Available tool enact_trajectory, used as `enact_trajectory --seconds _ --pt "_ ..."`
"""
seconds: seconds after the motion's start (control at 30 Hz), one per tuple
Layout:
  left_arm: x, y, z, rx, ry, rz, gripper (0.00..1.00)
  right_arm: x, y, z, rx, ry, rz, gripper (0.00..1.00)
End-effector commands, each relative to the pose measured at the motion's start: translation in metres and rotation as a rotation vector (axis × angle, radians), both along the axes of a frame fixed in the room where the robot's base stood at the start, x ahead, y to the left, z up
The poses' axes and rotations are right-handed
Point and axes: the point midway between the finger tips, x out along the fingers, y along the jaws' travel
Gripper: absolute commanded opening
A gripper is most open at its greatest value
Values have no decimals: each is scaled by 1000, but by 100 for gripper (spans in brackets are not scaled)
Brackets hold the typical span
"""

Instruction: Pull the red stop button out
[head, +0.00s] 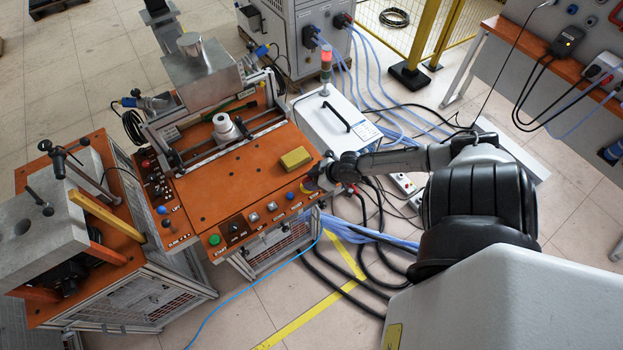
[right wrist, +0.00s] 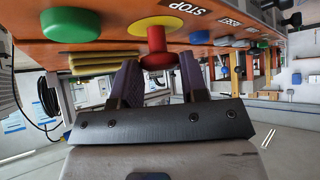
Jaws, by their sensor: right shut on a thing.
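The red stop button (right wrist: 156,48) sticks out of the orange panel in the right wrist view, with a yellow disc (right wrist: 157,24) behind it and the word STOP beside it. My right gripper (right wrist: 158,66) is shut on the button's red head, with one dark finger on each side. In the head view my right gripper (head: 318,178) is at the right front corner of the orange heater table (head: 225,190). My left gripper is not in view.
A yellow block (head: 295,158) lies on the table near the stop button. A green button (head: 214,240) and other knobs line the front edge. A white box with a black handle (head: 337,117) and a red signal lamp (head: 326,57) stand behind. Cables cover the floor nearby.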

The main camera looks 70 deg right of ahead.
Motion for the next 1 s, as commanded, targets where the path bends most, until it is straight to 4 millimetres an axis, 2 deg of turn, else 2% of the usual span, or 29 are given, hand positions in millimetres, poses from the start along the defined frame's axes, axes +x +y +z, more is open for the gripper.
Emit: enact_trajectory --seconds 0.07,0.1,0.33,0.73,1.0 --pt "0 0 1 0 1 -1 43 4 1 5 2 -14 3 0" --pt "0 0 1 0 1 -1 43 4 1 5 2 -15 3 44" --pt "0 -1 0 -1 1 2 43 3 1 4 1 -11 3 66" --pt "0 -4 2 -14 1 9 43 -4 0 8 1 -7 1 67" --pt "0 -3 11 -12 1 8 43 -34 -3 38 1 -5 3 67"
